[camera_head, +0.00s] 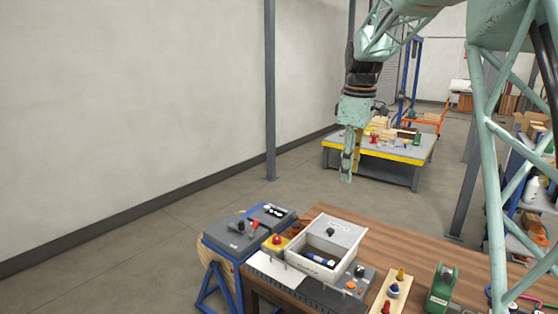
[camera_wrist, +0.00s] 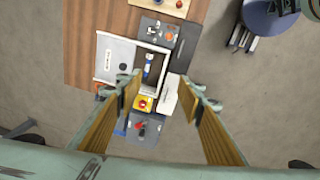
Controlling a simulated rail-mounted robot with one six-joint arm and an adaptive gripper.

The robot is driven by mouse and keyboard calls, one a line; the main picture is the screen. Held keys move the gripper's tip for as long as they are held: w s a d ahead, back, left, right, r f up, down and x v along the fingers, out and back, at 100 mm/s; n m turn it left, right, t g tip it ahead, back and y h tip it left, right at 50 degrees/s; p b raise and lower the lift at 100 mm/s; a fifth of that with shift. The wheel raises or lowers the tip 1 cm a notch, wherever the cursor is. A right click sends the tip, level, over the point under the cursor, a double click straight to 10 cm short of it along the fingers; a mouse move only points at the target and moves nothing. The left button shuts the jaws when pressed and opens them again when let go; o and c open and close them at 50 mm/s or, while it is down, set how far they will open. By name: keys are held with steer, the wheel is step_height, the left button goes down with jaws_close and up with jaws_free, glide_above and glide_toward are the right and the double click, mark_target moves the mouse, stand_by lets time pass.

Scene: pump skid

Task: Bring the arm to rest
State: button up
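My gripper (camera_head: 347,168) hangs pointing down in the head view, in the air behind and above the wooden workbench (camera_head: 385,245). In the wrist view my gripper (camera_wrist: 162,88) shows two fingers with ribbed tan inner faces, spread wide apart. Nothing is between the fingers. The workbench (camera_wrist: 85,45) lies well below them, with a light grey open box (camera_wrist: 118,57) seen between and beyond the fingertips. A blue cylindrical item (camera_head: 322,258) lies inside the box.
A yellow box with a red button (camera_head: 276,241) stands beside the open box. A dark grey switch panel (camera_head: 236,232) sits on a blue stand at left. A green device (camera_head: 441,287) stands on the bench. A yellow-edged table (camera_head: 385,152) stands behind. Floor at left is clear.

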steer(key=s+r+m+t+b, duration=0.1)
steer(key=s+r+m+b, duration=0.15)
steer(key=s, duration=1.25)
steer(key=s+r+m+b, duration=0.1)
steer(key=s+r+m, duration=0.25)
steer(key=s, duration=1.05)
steer(key=s+f+m+b, duration=0.1)
steer(key=s+f+m, duration=0.2)
steer(key=s, duration=1)
steer(key=s+a+f+m+t+b, duration=0.1)
steer(key=s+f+m, duration=0.2)
steer(key=s+f, duration=0.5)
steer(key=s, duration=0.6)
steer(key=shift+s+b, duration=0.3)
